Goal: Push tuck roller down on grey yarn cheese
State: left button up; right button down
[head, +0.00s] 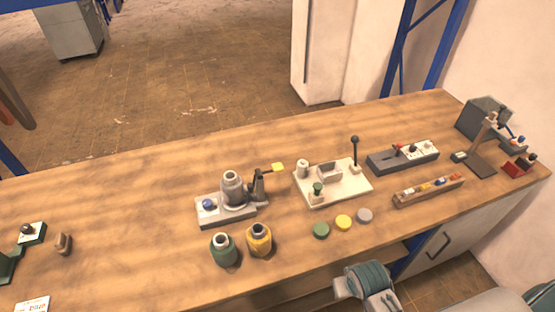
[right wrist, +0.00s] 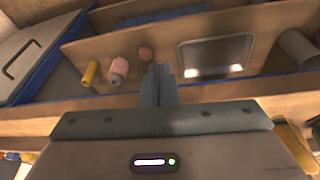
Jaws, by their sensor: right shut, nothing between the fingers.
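The grey yarn cheese (head: 233,187) stands upright on a grey fixture base (head: 240,217) in the middle of the bench in the head view. Beside it on the right is a dark post with an arm (head: 259,185) ending in a yellow tab (head: 277,168); this looks like the tuck roller lever, and its tab is raised. The roller itself is too small to make out. My right gripper (right wrist: 158,72) is shut and empty in the right wrist view, away from the cheese, which does not show there. My left gripper is not in view.
A green cheese (head: 223,250) and a yellow cheese (head: 259,240) stand in front of the fixture. A cream plate with a black-knobbed lever (head: 340,190) is to its right. Three coloured discs (head: 343,222) lie in front of that plate. The bench left of the fixture is mostly clear.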

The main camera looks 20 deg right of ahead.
pick_arm(q)
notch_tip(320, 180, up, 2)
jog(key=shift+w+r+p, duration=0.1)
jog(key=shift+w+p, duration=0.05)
jog(key=shift+p, duration=0.5)
pick_arm(e)
jog(key=w+a+r+m+g, duration=0.1)
jog(key=w+r+m, duration=0.4)
jog(key=w, duration=0.7)
jog(key=w+a+r+m+g+y, duration=0.1)
jog(key=w+a+r+m, duration=0.3)
jog(key=w+r, duration=0.6)
jog(key=w+a+r+m+g+y, duration=0.1)
jog(key=w+a+r+m, duration=0.2)
jog(key=w, duration=1.2)
notch_tip(320, 180, up, 5)
jog(key=m, duration=0.3)
jog(key=shift+w+a+r, duration=0.15)
jog(key=shift+w+r, duration=0.05)
jog(key=shift+w, duration=0.1)
jog(key=shift+f, duration=0.1)
